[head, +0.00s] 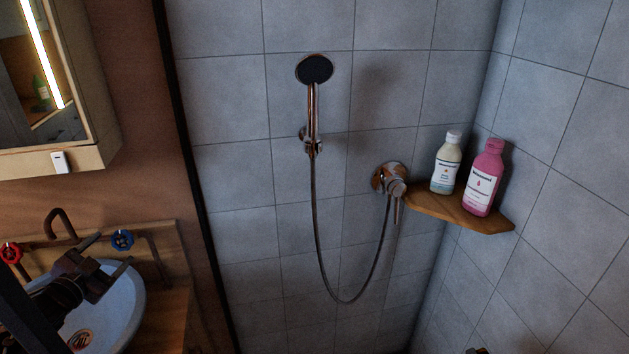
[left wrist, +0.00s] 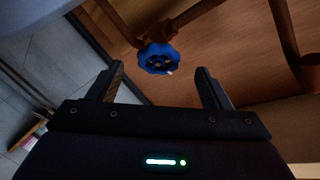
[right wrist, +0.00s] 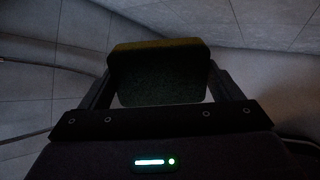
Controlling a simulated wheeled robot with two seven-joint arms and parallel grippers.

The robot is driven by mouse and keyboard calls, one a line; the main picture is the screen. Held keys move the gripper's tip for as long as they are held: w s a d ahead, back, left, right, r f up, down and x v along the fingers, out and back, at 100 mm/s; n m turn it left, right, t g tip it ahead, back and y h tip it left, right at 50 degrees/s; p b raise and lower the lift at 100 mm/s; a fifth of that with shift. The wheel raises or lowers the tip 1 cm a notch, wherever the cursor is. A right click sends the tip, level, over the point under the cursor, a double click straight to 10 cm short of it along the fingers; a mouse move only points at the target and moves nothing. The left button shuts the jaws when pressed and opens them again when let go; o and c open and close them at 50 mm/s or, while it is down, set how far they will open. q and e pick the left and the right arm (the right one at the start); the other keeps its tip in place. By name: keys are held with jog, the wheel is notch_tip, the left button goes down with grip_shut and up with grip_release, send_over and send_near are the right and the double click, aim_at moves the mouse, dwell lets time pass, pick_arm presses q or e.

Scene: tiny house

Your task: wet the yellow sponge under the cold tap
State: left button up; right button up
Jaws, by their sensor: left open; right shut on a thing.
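The cold tap's blue round handle (head: 122,240) is on a pipe above the right side of the sink (head: 135,290). The left wrist view shows the blue handle (left wrist: 159,58) just beyond and between my fingertips, apart from them. My left gripper (head: 108,255) is open and empty over the sink, close to the handle. The dark curved spout (head: 60,222) rises behind the sink. In the right wrist view, my right gripper (right wrist: 160,80) is shut on the sponge (right wrist: 160,75), dim yellow on its upper edge and dark on its near face. The sponge does not show in the head view.
A red tap handle (head: 11,253) is left of the spout. A mirror cabinet (head: 100,135) hangs above the sink. To the right, a tiled shower has a hand shower (head: 313,70), a hanging hose and a wooden corner shelf (head: 470,215) with two bottles.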

pick_arm(q)
jog(key=s+r, duration=0.1)
jog(key=s, duration=0.6)
jog(key=shift+b, duration=0.45)
jog(key=shift+s+a, duration=0.1)
